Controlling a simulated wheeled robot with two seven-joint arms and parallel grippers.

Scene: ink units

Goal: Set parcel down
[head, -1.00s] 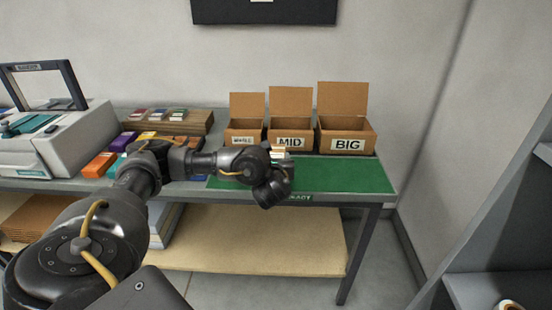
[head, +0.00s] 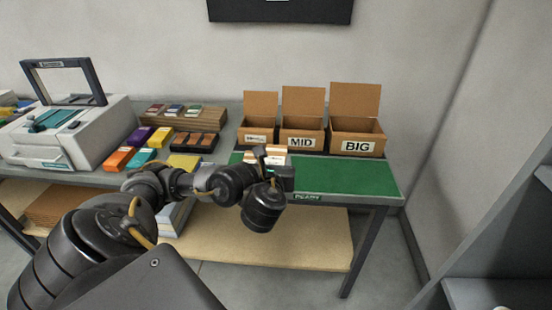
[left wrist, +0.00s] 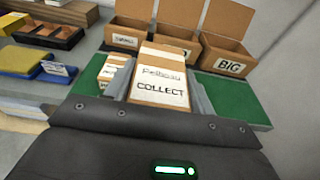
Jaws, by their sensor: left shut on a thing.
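My left gripper (left wrist: 157,92) is shut on a brown parcel (left wrist: 160,78) with a white label reading COLLECT, which fills the space between its fingers. In the head view my left gripper (head: 280,172) is over the left part of the green mat (head: 340,178), with the arm hiding some of it. Whether the held parcel touches the mat I cannot tell. In the left wrist view another white-labelled parcel (left wrist: 111,68) is just left of the held one. My right gripper is not in view.
Open cartons marked MID (head: 302,142) and BIG (head: 357,146), plus a smaller one (head: 258,133), stand behind the mat. Coloured blocks (head: 160,138) and a dark tray (head: 196,141) lie left, beside a grey machine (head: 60,130). The mat's right part is clear.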

